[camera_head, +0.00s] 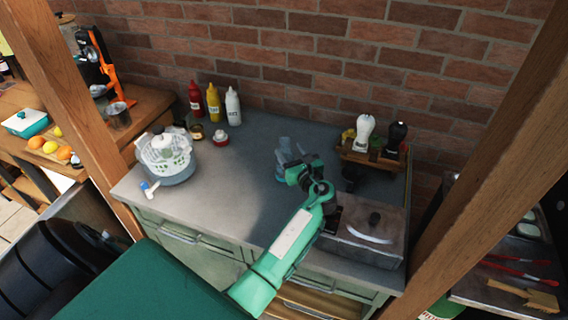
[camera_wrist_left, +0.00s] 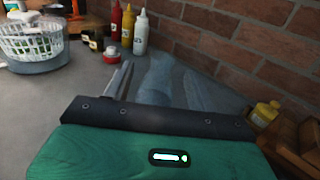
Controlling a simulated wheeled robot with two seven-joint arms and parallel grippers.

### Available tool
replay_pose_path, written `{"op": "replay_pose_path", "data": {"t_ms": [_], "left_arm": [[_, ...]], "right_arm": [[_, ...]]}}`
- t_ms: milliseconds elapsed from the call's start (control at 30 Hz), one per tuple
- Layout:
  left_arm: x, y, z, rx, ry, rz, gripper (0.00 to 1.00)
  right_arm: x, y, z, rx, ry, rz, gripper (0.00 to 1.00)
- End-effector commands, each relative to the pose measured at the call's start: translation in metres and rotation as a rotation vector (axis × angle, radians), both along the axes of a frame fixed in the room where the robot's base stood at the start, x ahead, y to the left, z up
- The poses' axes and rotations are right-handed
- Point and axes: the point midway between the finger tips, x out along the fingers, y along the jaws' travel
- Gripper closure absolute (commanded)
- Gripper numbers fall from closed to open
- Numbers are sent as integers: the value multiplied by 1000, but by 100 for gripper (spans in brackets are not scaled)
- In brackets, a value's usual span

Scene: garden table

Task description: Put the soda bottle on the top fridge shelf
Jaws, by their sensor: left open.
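A clear bluish bottle (camera_head: 282,173), which looks like the soda bottle, stands on the grey counter (camera_head: 240,150), partly hidden behind my left gripper (camera_head: 294,168). In the left wrist view the bottle (camera_wrist_left: 155,82) shows between the two fingers of my left gripper (camera_wrist_left: 157,74). The fingers are apart, one on each side of it. I cannot tell whether either finger touches it. The bottle's lower part is hidden by the gripper body. No fridge shelf can be made out. My right gripper is not in view.
Red, yellow and white squeeze bottles (camera_head: 213,103) stand at the back by the brick wall. A white basket (camera_head: 165,157) sits at the counter's left. A wooden rack (camera_head: 370,158) with shakers and a grey box (camera_head: 362,238) are right of my gripper. The counter's middle is clear.

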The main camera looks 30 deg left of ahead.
Motion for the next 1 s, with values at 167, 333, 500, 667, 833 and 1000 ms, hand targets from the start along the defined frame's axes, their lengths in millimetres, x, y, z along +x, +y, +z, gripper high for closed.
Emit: {"op": "replay_pose_path", "data": {"t_ms": [167, 333, 500, 667, 833, 1000], "left_arm": [[10, 16, -1, 3, -2, 1, 43], [20, 29, 1, 2, -4, 1, 43], [34, 51, 2, 4, -4, 1, 43], [40, 60, 4, 3, -2, -2, 43], [40, 59, 5, 3, -2, -2, 46], [40, 59, 5, 3, -2, -2, 80]], "right_arm": [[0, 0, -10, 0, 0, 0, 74], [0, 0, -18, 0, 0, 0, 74], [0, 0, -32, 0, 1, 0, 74], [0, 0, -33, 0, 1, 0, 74], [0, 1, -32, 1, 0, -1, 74], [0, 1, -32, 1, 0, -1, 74]]}}
